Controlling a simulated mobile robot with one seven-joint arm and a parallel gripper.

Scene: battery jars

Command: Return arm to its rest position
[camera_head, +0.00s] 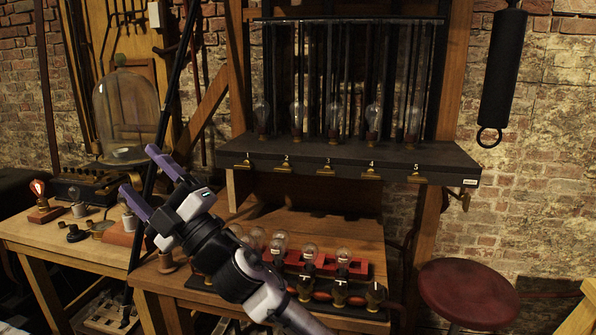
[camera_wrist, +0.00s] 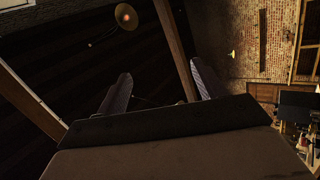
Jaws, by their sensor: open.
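My gripper (camera_head: 143,178) is in the left half of the head view, raised above the front workbench, with its two purple fingers spread apart and nothing between them. My arm reaches up to it from the bottom of the view and hides part of the bench and the bulbs on it. In the wrist view the two fingers of my gripper (camera_wrist: 158,88) stand apart against a dark ceiling, with no object between them.
A dark shelf (camera_head: 350,158) numbered 1 to 5 carries several bulbs. Below, a red rack (camera_head: 345,267) holds bulbs on the bench. A glass bell jar (camera_head: 126,108) stands left on a wooden table (camera_head: 60,245). A red stool (camera_head: 468,292) is at right.

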